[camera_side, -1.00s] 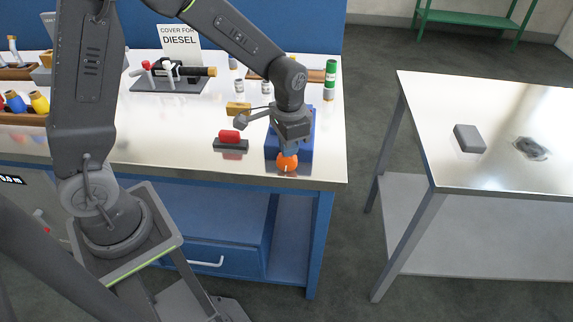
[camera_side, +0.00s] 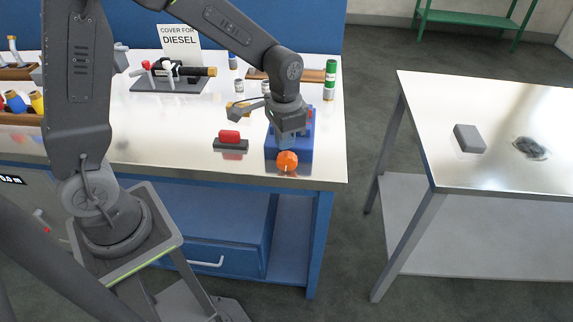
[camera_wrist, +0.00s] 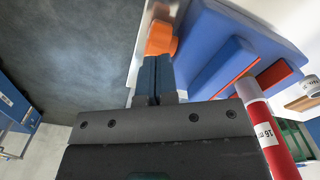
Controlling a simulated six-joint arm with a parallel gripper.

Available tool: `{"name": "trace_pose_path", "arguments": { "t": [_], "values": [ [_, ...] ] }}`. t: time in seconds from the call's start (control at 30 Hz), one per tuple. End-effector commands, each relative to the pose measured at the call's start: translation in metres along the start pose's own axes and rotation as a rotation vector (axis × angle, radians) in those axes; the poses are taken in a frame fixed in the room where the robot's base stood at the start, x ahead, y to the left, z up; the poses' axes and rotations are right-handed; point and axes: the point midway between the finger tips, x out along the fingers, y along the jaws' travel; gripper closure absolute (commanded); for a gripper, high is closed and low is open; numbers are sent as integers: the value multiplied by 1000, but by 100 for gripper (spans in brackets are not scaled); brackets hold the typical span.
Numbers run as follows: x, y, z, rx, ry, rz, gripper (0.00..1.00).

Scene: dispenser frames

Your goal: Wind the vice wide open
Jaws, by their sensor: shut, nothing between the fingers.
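The blue vice (camera_side: 303,150) stands at the front right of the workbench, partly hidden behind my gripper in the side view. Its orange handle (camera_side: 287,161) faces the bench's front edge. In the wrist view the vice (camera_wrist: 228,50) is at the upper right, with orange-red strips along its jaws, and the orange handle (camera_wrist: 161,38) is just past my fingertips. My gripper (camera_wrist: 157,62) is shut with nothing between its fingers. Its fingertips are at or very near the orange handle; I cannot tell whether they touch it.
A red-topped piece on a dark base (camera_side: 230,142) stands left of the vice. A green and white cylinder (camera_side: 330,80) stands behind it. A red cylinder with a white label (camera_wrist: 265,125) shows beside my gripper in the wrist view. A second metal table (camera_side: 500,120) stands right across a gap.

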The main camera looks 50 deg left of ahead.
Motion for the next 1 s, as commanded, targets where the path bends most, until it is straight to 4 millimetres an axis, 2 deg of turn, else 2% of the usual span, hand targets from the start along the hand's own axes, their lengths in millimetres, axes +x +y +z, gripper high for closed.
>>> {"name": "trace_pose_path", "arguments": {
  "t": [0.43, 1.0],
  "values": [
    [-3, -2, 3, -1, 2, 0, 100],
    [-45, -2, 3, -1, 3, -1, 100]
  ]
}}
